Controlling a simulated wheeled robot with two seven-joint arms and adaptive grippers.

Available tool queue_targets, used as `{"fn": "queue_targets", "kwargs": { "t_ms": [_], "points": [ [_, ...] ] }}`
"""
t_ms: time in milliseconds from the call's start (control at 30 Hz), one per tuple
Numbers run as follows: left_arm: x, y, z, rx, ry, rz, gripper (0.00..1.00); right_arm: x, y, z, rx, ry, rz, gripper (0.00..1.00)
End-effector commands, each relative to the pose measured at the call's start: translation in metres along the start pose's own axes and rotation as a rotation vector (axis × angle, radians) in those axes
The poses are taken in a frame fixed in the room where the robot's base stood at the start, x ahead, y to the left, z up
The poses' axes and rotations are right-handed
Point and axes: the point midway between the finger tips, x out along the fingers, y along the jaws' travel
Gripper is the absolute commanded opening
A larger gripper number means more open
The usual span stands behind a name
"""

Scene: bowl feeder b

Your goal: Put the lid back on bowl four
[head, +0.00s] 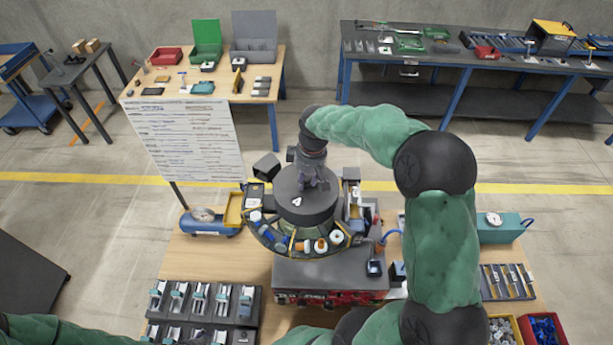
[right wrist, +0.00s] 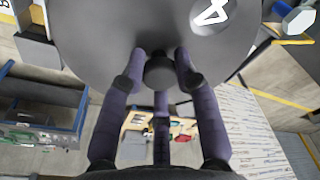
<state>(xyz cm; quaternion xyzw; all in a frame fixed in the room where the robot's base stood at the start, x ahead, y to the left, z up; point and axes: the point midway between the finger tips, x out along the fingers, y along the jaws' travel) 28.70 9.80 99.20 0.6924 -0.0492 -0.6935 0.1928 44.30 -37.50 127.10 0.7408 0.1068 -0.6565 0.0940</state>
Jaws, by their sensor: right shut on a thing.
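The lid (head: 287,187) is a dark grey disc with a white label marked 4 and a small dark knob. It sits over the middle of the round feeder with its ring of compartments. My right gripper (head: 312,183) comes down on the lid from above, its fingers closed around the knob (right wrist: 160,73). The lid (right wrist: 105,45) fills the top of the right wrist view. Bowl four is hidden beneath the lid, so I cannot tell whether the lid touches it. My left gripper is out of view; only part of my left arm shows at the bottom left.
The ring of compartments (head: 271,241) holds blue, orange and white parts. A white board (head: 190,135) stands behind to the left. A blue scale (head: 210,222) is left of the feeder, a teal gauge box (head: 500,229) right. Racks of parts (head: 205,303) stand front left.

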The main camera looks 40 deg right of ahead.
Motion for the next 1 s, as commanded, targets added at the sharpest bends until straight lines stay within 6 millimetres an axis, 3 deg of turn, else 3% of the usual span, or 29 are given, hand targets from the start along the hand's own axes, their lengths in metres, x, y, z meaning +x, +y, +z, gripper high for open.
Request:
{"fn": "queue_targets", "kwargs": {
  "t_ms": [333, 367, 433, 833, 1000],
  "points": [
    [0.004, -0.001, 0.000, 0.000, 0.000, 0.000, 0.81, 0.004, 0.001, 0.000, 0.000, 0.002, 0.002, 0.00],
    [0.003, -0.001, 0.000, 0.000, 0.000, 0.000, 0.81, 0.004, 0.000, 0.000, 0.000, 0.000, 0.001, 0.37],
    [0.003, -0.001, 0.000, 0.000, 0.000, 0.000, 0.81, 0.003, 0.000, 0.000, 0.000, 0.001, 0.001, 0.55],
    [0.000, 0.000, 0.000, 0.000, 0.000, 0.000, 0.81, 0.000, 0.000, 0.000, 0.000, 0.001, 0.001, 0.55],
    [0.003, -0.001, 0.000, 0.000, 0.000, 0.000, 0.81, -0.019, 0.001, -0.001, 0.000, 0.004, 0.004, 0.55]
  ]
}}
